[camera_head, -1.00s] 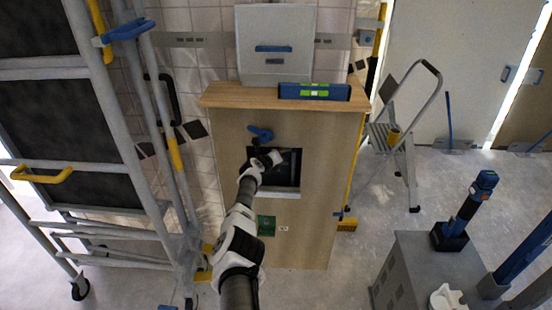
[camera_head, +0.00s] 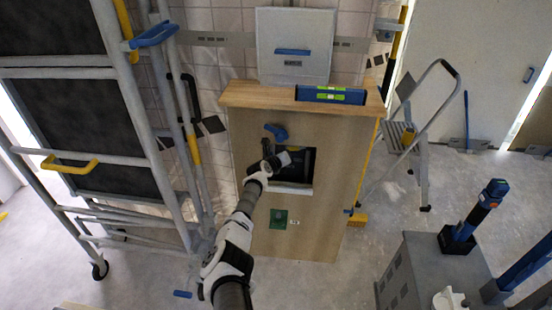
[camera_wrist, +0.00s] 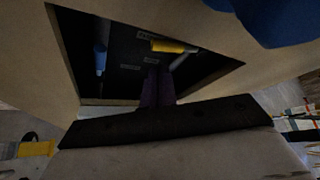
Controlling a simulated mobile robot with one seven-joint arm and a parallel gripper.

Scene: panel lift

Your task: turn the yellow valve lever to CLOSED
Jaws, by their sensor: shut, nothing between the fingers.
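The yellow valve lever (camera_wrist: 172,46) shows in the wrist view near the top of a dark recess, lying roughly sideways, with a grey pipe-like part below its right end. Small labels near it are too dim to read surely. My gripper's fingers (camera_wrist: 158,78) are shut and empty, pointing into the recess below the lever, apparently apart from it. In the head view my gripper (camera_head: 270,164) is at the left side of the square opening (camera_head: 309,165) in the wooden cabinet front; the lever cannot be made out there.
A blue part (camera_wrist: 100,58) stands at the recess's left. A blue handle (camera_head: 276,131) sits above the opening and a green plate (camera_head: 278,219) below. A spirit level (camera_head: 331,95) lies on the wooden top. Scaffolding (camera_head: 132,100) stands left, a stepladder (camera_head: 420,150) right.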

